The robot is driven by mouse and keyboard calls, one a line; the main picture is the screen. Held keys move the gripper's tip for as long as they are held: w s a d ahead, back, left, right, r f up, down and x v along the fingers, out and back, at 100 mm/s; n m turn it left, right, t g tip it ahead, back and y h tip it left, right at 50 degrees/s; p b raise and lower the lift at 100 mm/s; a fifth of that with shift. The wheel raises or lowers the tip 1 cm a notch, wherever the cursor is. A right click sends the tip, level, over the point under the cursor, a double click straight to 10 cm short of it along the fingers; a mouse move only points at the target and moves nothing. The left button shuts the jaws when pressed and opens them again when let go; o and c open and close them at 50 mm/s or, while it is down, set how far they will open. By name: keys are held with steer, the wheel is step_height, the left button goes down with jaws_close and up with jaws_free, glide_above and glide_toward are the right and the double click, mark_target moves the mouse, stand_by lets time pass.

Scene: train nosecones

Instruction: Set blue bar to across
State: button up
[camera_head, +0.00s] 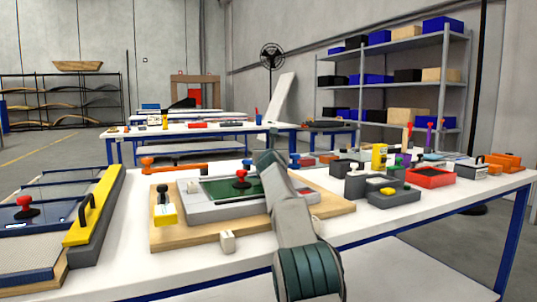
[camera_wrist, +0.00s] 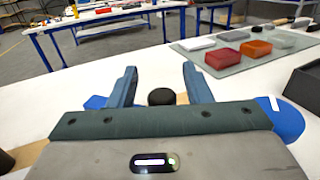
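In the wrist view my gripper (camera_wrist: 159,70) is open, with its two fingers apart and nothing held. A black round knob (camera_wrist: 161,97) shows between the fingers, close to the palm; contact cannot be told. Blue rounded parts show beside the gripper, at the right (camera_wrist: 287,121) and by the left finger. They may be ends of the blue bar, whose middle is hidden by the gripper, so its angle is unclear. In the head view my gripper (camera_head: 266,160) is over the wooden board (camera_head: 200,236), and my arm hides what lies behind it.
The board carries a grey panel (camera_head: 202,212) with a red knob (camera_head: 241,177). An orange bar (camera_head: 180,167) lies behind it. A yellow block with a black handle (camera_head: 96,205) stands left. Grey blocks and a red box (camera_head: 430,177) stand right.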

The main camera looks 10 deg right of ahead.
steer(key=s+b, duration=0.2)
steer(key=s, duration=0.2)
steer(key=s+a+b, duration=0.1)
steer(key=s+b, duration=0.1)
steer(key=s, duration=0.2)
steer(key=s+a+b, duration=0.1)
steer(key=s+b, duration=0.2)
steer(key=s, duration=0.1)
steer(key=shift+s+a+f, duration=0.1)
steer(key=shift+s+a, duration=0.05)
steer(key=shift+a, duration=0.05)
steer(key=shift+s, duration=0.65)
